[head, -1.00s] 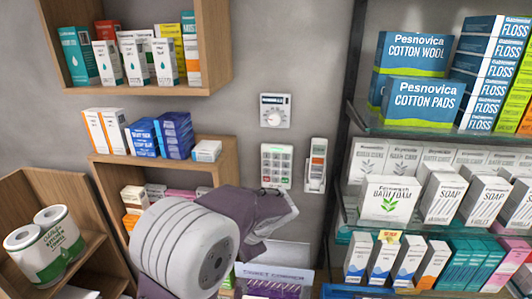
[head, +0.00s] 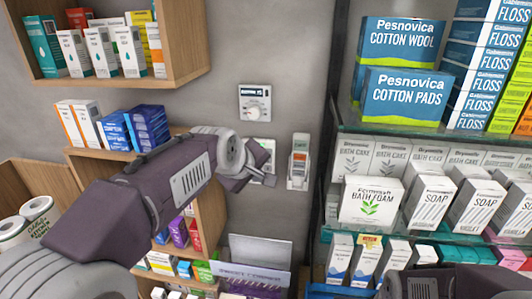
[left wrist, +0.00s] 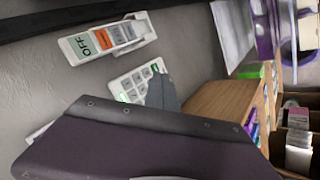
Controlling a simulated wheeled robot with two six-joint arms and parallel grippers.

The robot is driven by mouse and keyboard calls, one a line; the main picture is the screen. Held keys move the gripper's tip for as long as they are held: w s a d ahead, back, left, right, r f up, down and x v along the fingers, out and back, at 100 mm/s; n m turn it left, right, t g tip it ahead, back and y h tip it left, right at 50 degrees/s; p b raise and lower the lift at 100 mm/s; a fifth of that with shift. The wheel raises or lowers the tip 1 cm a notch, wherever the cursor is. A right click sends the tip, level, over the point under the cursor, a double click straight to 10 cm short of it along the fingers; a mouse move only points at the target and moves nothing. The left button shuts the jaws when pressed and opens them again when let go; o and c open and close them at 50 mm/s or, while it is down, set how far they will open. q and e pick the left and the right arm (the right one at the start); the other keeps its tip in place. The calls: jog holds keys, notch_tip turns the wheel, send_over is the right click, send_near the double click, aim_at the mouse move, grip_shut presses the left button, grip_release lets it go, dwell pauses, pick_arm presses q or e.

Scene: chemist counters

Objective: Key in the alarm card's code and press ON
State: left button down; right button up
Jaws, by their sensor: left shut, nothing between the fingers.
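The keypad (head: 268,147) is on the grey wall, mostly hidden behind my left gripper in the head view. In the left wrist view the white keypad (left wrist: 140,80) shows several grey keys and a green one. My left gripper (head: 258,178) is shut and empty, with its tip in front of the keypad; I cannot tell if it touches. In the left wrist view its dark finger (left wrist: 163,95) overlaps the keypad's edge. A white wall unit (head: 299,160) to the right has an orange stripe; its display (left wrist: 86,43) reads OFF. Code digits are not readable.
A glass shelf (head: 430,137) of boxed goods stands to the right. Wooden shelves (head: 190,75) with boxes are to the left. A white leaflet or sign (head: 258,252) stands below.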

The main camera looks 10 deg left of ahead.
pick_arm(q)
jog(key=p, duration=0.4)
send_near(268, 169)
jog(key=w+d, duration=0.1)
jog(key=shift+w+d+p, duration=0.15)
jog(key=shift+w+p, duration=0.3)
jog(key=shift+w, duration=0.4)
jog(key=shift+r, duration=0.1)
dwell(1.2)
jog(key=shift+w+p, duration=0.15)
jog(key=shift+p, duration=0.15)
jog(key=shift+w, duration=0.25)
